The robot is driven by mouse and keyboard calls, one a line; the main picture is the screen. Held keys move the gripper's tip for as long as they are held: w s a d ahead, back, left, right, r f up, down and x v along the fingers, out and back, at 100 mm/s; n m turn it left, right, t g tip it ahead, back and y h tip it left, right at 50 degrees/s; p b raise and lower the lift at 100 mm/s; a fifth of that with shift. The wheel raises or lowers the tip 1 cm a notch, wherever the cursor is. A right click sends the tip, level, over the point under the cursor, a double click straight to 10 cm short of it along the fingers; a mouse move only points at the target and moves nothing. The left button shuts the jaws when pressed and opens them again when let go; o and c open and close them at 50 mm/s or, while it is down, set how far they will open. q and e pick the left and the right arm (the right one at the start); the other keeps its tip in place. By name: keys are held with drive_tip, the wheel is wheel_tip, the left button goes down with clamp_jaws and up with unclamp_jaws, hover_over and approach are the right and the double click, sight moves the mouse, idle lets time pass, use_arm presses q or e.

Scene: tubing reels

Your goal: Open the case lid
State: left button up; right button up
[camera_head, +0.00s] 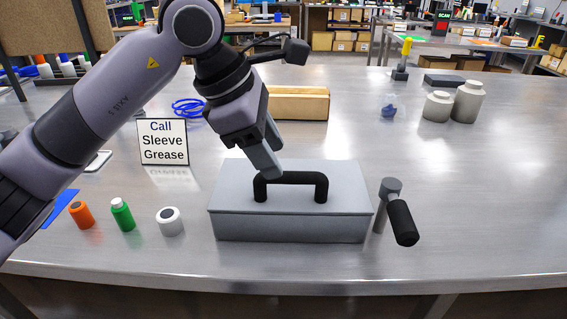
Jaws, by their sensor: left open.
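The grey case (290,225) stands on the metal table with its lid (345,190) closed. A black arched handle (291,178) sits on top of the lid. My left gripper (268,168) is open and reaches down from the upper left, its fingers at the left part of the handle. I cannot tell whether the fingers touch the handle or lid. My right gripper is not in view.
Left of the case are a white roll (171,222), a green bottle (122,215), an orange bottle (81,214) and a sign (163,142). A cardboard box (300,103) lies behind.

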use_arm(q)
drive_tip(key=shift+x, duration=2.25)
clamp_jaws()
drive_tip(key=shift+r, duration=0.1)
drive_tip(key=shift+r, duration=0.1)
